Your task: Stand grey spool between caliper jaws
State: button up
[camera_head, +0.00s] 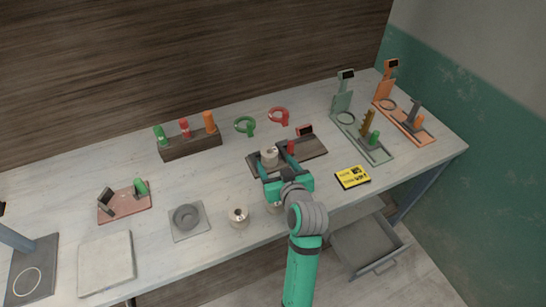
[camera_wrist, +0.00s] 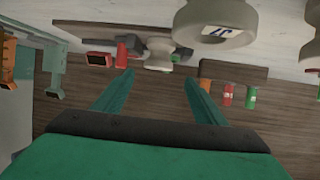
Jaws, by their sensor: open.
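A pale grey spool (camera_head: 269,157) stands upright at the left part of the dark brown caliper board (camera_head: 314,149). In the wrist view, which is upside down, this spool (camera_wrist: 158,58) appears between two dark jaws of the caliper (camera_wrist: 182,54). Whether it touches them I cannot tell. My gripper (camera_head: 273,166) is open at the near side of the spool. In the wrist view its green fingertips (camera_wrist: 158,82) are spread apart, with nothing held and the spool seen beyond them. Another pale spool (camera_head: 238,217) stands near the table's front edge.
A further spool (camera_head: 273,208) is partly hidden by my arm. A yellow card (camera_head: 352,177) lies to the right. Green (camera_head: 374,151) and orange (camera_head: 413,130) gauge stands are at the right. A grey ring holder (camera_head: 187,219) is at left. Two loose rings lie behind the caliper.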

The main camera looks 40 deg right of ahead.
jog(key=shift+v, duration=2.35)
jog(key=shift+d, duration=0.1)
